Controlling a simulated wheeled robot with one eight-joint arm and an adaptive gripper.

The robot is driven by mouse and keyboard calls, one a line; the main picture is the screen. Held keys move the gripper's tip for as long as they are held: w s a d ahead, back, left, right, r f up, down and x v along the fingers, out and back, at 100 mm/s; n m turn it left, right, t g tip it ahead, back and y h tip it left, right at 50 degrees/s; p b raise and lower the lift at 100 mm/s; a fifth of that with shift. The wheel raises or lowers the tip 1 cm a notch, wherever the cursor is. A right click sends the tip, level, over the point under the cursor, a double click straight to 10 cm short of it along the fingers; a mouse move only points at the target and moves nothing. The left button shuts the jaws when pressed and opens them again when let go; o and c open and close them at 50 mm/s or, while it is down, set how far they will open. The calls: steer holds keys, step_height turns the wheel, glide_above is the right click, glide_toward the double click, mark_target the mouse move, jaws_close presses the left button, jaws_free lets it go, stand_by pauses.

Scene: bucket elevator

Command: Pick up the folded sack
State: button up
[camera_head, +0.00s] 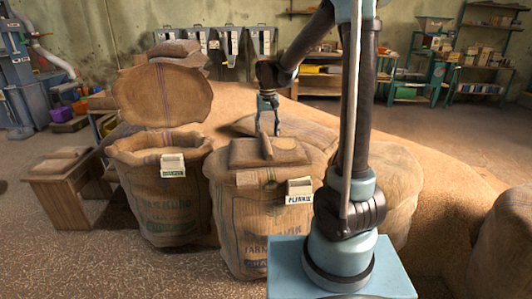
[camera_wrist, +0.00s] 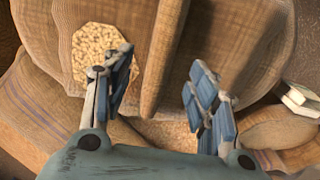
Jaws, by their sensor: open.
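A brown burlap bundle that looks like the folded sack (camera_head: 268,152) lies on top of the full sack (camera_head: 255,225) with the white "PLERNIE" tag, in the head view. My gripper (camera_head: 267,132) points down just above the bundle, its two fingers apart. In the wrist view my gripper (camera_wrist: 160,90) is open, with blue-padded fingers either side of a raised burlap fold (camera_wrist: 160,50). I cannot tell whether the fingers touch the cloth. Nothing is held.
An open grain sack (camera_head: 165,205) with a tag stands to the left. Heaped grain (camera_head: 440,170) and more sacks lie behind and to the right. Metal hoppers (camera_head: 230,42) and shelves (camera_head: 480,60) line the back wall.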

mark_target(267, 141)
steer(key=shift+w+a+f, duration=0.1)
steer(key=shift+w+f, duration=0.05)
steer(key=shift+f, duration=1.45)
steer(key=shift+w+a+f, duration=0.1)
steer(key=shift+f, duration=1.45)
steer(key=shift+c, duration=0.5)
jaws_close()
